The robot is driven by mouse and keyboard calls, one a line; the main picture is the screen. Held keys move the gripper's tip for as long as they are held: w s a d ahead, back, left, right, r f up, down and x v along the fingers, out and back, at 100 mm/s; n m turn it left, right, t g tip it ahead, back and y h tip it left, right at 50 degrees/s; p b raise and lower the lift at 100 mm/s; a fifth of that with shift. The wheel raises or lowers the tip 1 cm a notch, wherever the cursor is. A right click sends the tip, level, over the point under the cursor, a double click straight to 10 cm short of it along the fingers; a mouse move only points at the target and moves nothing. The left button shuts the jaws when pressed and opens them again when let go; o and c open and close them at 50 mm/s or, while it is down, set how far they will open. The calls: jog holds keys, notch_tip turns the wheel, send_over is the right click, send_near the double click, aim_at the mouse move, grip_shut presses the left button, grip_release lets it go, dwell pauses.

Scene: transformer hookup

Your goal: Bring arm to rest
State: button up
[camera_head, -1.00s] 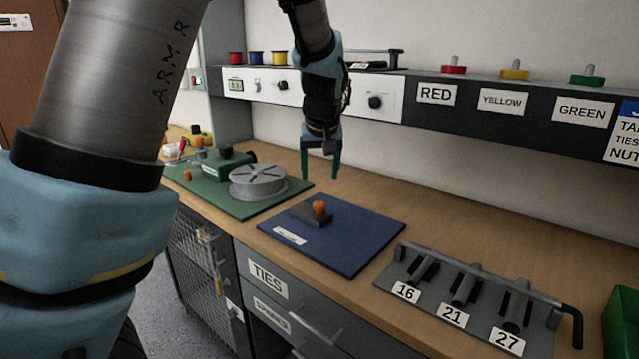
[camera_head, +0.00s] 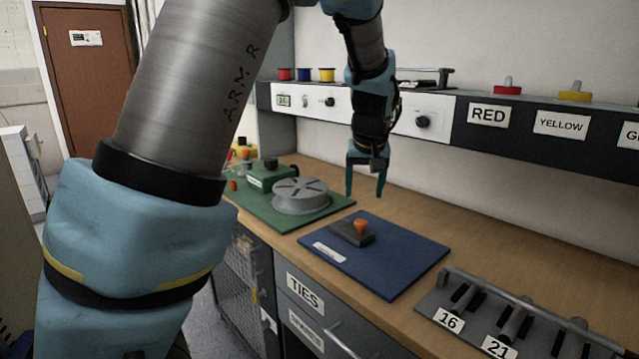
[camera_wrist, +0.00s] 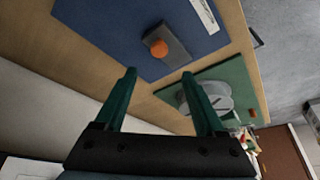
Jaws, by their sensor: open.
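My gripper (camera_head: 366,182) hangs pointing down above the back of the bench, behind the blue mat (camera_head: 400,258). Its two green fingers are apart with nothing between them. They also show in the wrist view (camera_wrist: 160,86), open and empty. My arm link and joint fill the left of the head view.
On the blue mat sits a dark block with an orange knob (camera_head: 360,227). A green mat (camera_head: 258,207) to its left holds a grey round reel (camera_head: 300,195). A rack (camera_head: 470,298) labelled 16 and 21 stands at right. A shelf (camera_head: 465,140) with labels runs along the wall.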

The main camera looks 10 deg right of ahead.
jog(key=a+f+n+g, duration=0.1)
jog(key=a+f, duration=0.2)
jog(key=a, duration=0.8)
jog(key=s+a+f+g, duration=0.1)
jog(key=s+a+f, duration=0.1)
jog(key=s+a, duration=0.4)
jog(key=s+a+f+n+y, duration=0.1)
jog(key=s+a, duration=0.5)
jog(key=a, duration=0.9)
jog(key=shift+s+f+g, duration=0.2)
jog(key=shift+f+g, duration=0.2)
jog(key=shift+f, duration=0.2)
